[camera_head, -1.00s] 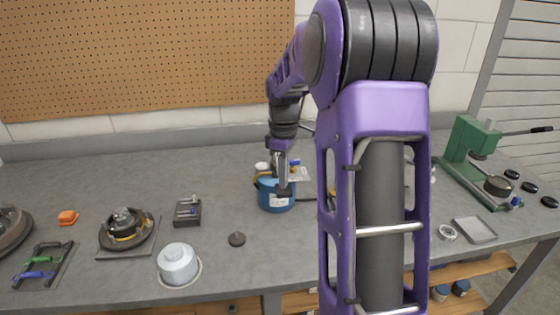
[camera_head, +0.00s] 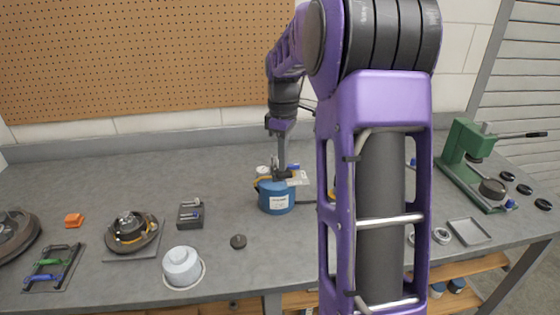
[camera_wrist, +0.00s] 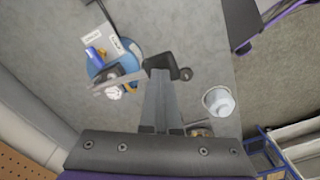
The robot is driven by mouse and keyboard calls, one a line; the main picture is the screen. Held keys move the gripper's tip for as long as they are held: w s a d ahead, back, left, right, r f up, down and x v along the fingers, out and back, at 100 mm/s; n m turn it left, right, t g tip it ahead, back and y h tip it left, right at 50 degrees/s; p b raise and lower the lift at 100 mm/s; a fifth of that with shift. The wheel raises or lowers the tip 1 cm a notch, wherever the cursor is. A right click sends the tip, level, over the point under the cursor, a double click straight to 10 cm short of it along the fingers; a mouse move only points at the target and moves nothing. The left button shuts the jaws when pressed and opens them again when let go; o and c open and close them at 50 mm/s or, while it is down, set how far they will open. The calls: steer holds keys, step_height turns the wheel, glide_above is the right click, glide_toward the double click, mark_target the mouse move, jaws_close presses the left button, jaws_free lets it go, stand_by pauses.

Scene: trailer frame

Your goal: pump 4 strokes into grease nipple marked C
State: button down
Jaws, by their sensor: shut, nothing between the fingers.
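A blue round canister (camera_head: 277,200) with a white label stands on the bench near the middle. It also shows in the wrist view (camera_wrist: 95,68), with a blue part, a light bar and pale plates on top. My gripper (camera_head: 281,174) is at the canister's top in the head view. In the wrist view my gripper (camera_wrist: 160,68) is shut and empty, beside the end of the light bar. I cannot tell whether it touches the bar. A grease nipple marked C cannot be made out, and the plate lettering is too small to read. My arm hides the bench right of the canister.
A pale pot (camera_head: 181,266), a dark knob (camera_head: 238,241), a small dark block with pins (camera_head: 190,214) and a hub assembly (camera_head: 131,231) stand to the left. A green press (camera_head: 468,155) and a tray (camera_head: 469,232) are at right. Bare bench lies behind the left-hand parts.

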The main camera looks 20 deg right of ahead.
steer(key=shift+w+r, duration=0.15)
steer(key=shift+r, duration=2.35)
steer(key=shift+w, duration=0.1)
